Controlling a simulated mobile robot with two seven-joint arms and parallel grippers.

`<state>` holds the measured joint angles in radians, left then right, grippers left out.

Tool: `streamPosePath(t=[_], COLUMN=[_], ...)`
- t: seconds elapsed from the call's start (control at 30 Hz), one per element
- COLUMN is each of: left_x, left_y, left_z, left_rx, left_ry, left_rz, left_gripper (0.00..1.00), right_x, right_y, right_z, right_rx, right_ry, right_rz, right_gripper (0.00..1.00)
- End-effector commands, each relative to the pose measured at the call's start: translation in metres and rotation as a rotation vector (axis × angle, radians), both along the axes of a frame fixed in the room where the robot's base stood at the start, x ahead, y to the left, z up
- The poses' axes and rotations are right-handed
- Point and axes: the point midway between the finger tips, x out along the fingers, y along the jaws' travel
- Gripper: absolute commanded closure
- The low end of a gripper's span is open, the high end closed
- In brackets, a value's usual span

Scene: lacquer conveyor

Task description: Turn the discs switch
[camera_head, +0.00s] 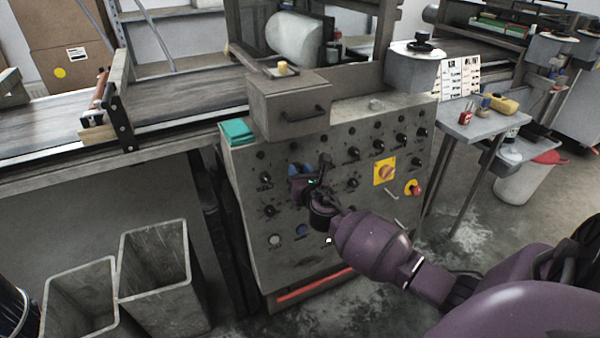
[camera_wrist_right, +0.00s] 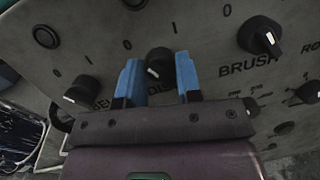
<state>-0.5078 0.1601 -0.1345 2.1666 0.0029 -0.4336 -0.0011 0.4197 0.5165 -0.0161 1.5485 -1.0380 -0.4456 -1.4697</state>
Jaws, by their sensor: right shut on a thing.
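The discs switch (camera_wrist_right: 158,62) is a black rotary knob with a light pointer line, on the grey control panel (camera_head: 255,215). Its label below is partly covered, with "DIS" readable in the right wrist view. My right gripper (camera_head: 303,174) is at the panel's left half and hides the switch in the head view. In the right wrist view, its two blue fingers (camera_wrist_right: 159,78) stand on either side of the knob, shut on it. My left gripper is not in view.
Similar knobs sit close by: the brush switch (camera_wrist_right: 261,37) to the right and another knob (camera_wrist_right: 83,89) to the left. A yellow-backed switch (camera_head: 385,171) and a red button (camera_head: 416,190) are farther right. Grey bins (camera_head: 160,270) stand at the lower left.

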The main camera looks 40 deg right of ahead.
Motion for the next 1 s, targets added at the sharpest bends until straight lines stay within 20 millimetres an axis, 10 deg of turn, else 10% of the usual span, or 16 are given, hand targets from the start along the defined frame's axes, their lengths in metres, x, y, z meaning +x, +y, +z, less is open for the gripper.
streamPosePath(t=[1.0], left_x=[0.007], left_y=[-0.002], left_z=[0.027], left_rx=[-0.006], left_ry=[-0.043], left_rz=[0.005], left_gripper=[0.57], right_x=[0.001], right_y=[0.001], right_z=[0.005], right_rx=[0.696], right_ry=[-0.170], right_rz=[-0.130], right_gripper=[0.91])
